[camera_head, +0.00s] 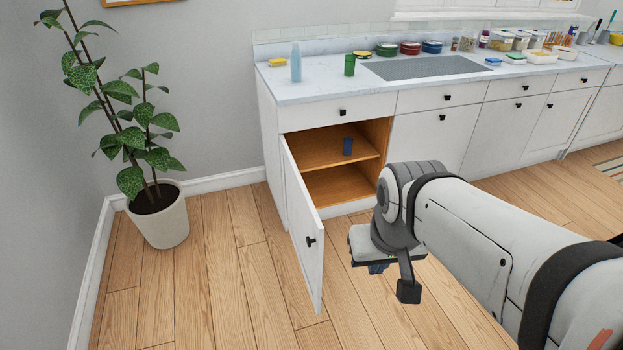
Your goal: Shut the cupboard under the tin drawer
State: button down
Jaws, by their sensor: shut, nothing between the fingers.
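The white cupboard door (303,230) at the left end of the counter stands wide open, hinged on its left and sticking out into the room. Its dark knob (310,241) is near the free edge. My gripper (378,268) is shut and empty, pointing down over the floor, in front of the cupboard and right of the door. It looks apart from the door; its fingertips are mostly hidden.
A potted plant (160,220) stands left of the door by the wall. The neighbouring cupboards (430,138) are closed. The counter (325,90) holds a bottle, a green cup, tins and food boxes. Wood floor (225,270) is clear around the door.

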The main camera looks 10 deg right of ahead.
aim_at(306, 230)
jog(key=z, duration=0.05)
jog(key=i, duration=1)
jog(key=z, duration=0.05)
